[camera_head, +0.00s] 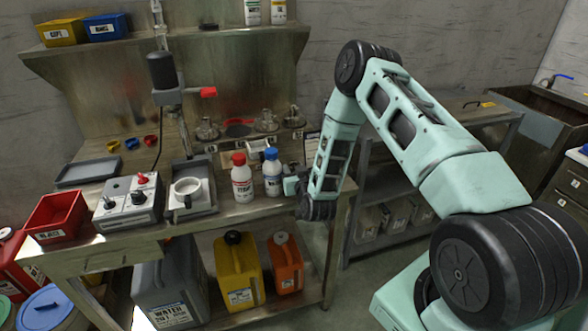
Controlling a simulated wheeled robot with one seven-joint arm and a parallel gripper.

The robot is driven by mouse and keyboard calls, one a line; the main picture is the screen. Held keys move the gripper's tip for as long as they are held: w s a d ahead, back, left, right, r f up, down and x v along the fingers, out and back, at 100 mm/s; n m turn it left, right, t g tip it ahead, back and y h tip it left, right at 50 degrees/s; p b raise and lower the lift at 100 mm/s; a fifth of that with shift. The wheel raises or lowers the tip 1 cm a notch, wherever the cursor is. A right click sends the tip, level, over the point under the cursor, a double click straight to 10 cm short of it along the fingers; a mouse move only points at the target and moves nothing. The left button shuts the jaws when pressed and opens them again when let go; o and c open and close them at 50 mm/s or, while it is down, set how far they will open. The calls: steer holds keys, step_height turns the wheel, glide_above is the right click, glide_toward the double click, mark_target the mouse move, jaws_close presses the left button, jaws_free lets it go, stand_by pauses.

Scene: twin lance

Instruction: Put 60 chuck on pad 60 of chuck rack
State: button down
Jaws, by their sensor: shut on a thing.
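My gripper (292,186) is at the end of my arm, low over the right end of the bench and just right of the blue-capped bottle. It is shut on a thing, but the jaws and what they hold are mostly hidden. The chuck rack (238,138) appears to be the row at the back of the bench. Clear-grey pieces stand along it, at the left (207,129), in the middle (265,121) and at the right (293,118). A red pad (238,128) shows between two of them. I cannot read the pad numbers.
A stirrer stand with a black motor (162,71) rises at the left. A white cup (187,192) and a control box (128,203) stand in front.

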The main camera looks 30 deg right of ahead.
steer(key=shift+f, duration=0.1)
steer(key=c, duration=1.3)
jaws_free()
